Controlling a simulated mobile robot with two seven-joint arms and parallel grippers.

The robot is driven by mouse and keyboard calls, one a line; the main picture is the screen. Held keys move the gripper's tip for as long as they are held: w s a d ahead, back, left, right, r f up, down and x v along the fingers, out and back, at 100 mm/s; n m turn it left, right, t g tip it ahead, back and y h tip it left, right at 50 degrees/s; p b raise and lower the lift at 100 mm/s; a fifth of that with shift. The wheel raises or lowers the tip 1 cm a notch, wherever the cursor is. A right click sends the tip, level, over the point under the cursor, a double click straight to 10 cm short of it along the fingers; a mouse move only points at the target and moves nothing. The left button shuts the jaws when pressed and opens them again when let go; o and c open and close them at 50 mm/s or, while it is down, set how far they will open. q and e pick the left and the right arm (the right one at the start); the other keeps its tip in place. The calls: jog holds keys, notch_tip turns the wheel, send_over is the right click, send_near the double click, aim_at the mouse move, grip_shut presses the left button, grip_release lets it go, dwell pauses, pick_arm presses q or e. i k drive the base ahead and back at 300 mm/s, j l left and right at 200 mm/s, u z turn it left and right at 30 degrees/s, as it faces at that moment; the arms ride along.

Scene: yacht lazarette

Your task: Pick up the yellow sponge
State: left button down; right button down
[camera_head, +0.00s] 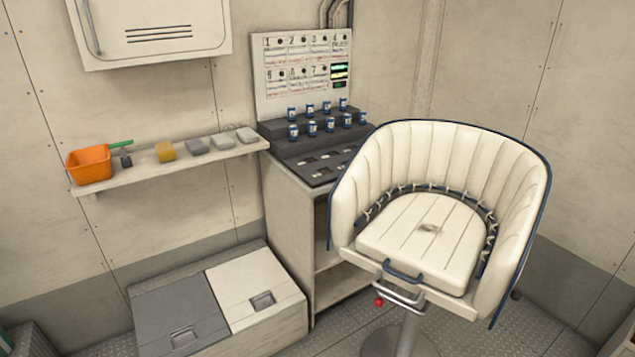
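The yellow sponge (166,151) is a small block lying on a narrow wall shelf (137,177) at the left. It sits between a dark item with a green handle on its left and a grey block on its right. Nothing covers it from this view. Neither of my grippers shows in the head view.
An orange bin (89,165), a green-handled tool (121,146) and grey blocks (196,146) share the shelf. Below stands a two-lid locker (262,287). A cabinet (289,215) with blue cans stands right of the shelf. A white seat (425,240) takes up the right.

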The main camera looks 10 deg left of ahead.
aim_at(165, 152)
jog(key=i+j+u, duration=0.25)
jog(key=i+u, duration=0.25)
jog(key=i, duration=0.35)
jog(key=i+l+u, duration=0.1)
jog(key=i+u, duration=0.35)
jog(key=i, duration=0.4)
